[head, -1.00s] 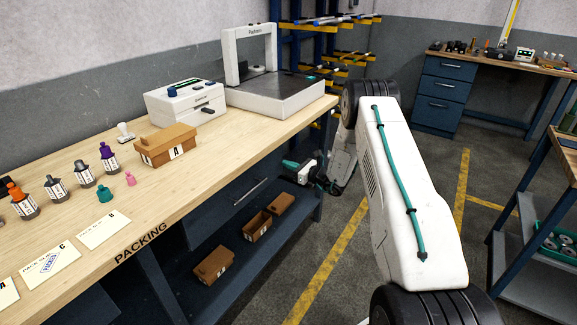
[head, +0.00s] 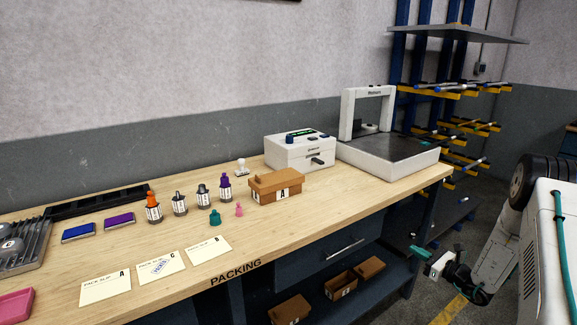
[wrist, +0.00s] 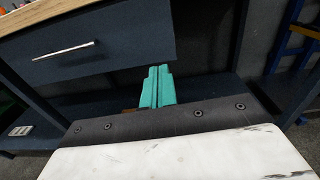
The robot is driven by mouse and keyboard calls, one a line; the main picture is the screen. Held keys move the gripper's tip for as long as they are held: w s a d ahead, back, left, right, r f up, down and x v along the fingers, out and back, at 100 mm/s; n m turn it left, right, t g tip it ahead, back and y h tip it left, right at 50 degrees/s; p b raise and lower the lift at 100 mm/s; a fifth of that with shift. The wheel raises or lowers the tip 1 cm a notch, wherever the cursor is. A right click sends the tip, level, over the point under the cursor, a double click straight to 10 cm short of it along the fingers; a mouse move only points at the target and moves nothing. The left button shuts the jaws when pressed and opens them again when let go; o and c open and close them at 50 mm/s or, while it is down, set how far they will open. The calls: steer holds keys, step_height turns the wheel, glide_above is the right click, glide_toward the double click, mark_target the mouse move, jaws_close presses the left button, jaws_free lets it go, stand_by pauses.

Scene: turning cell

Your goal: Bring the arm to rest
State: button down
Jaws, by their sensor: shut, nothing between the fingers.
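My gripper (head: 422,252) has teal fingers and hangs low beside the right end of the packing bench (head: 330,213), clear of the worktop. In the wrist view its teal fingers (wrist: 157,87) lie together with nothing between them. Behind them is the dark blue underside of the bench with a drawer (wrist: 90,50). The white arm with its teal cable fills the right edge of the head view, partly cut off.
On the bench are a brown carton (head: 276,187), several bottles, three pack slips, a white box printer (head: 300,152) and a white framed machine (head: 390,155). Small cartons sit on the lower shelf (head: 340,300). A bar rack (head: 450,90) stands behind.

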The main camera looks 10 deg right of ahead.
steer(key=s+a+r+n+g+y, duration=0.2)
steer(key=s+a+r+n+g, duration=0.6)
steer(key=s+a, duration=0.15)
steer(key=s+a+r+n+g+y, duration=0.1)
steer(key=s+a+r+n+g, duration=0.65)
steer(key=s+a, duration=0.2)
steer(key=s+a+r+n+h, duration=0.3)
steer(key=s+r+n+h, duration=0.2)
steer(key=s, duration=0.7)
steer(key=s+a+r+n+t+h, duration=0.1)
steer(key=s+a+r+n+h, duration=0.2)
steer(key=s+r+n+h, duration=0.3)
steer(key=s+r+n, duration=0.3)
steer(key=s+r, duration=0.2)
steer(key=r, duration=0.1)
steer(key=shift+s+a+h, duration=0.3)
steer(key=shift+s, duration=0.05)
steer(key=shift+r+n, duration=0.1)
steer(key=shift+n, duration=0.15)
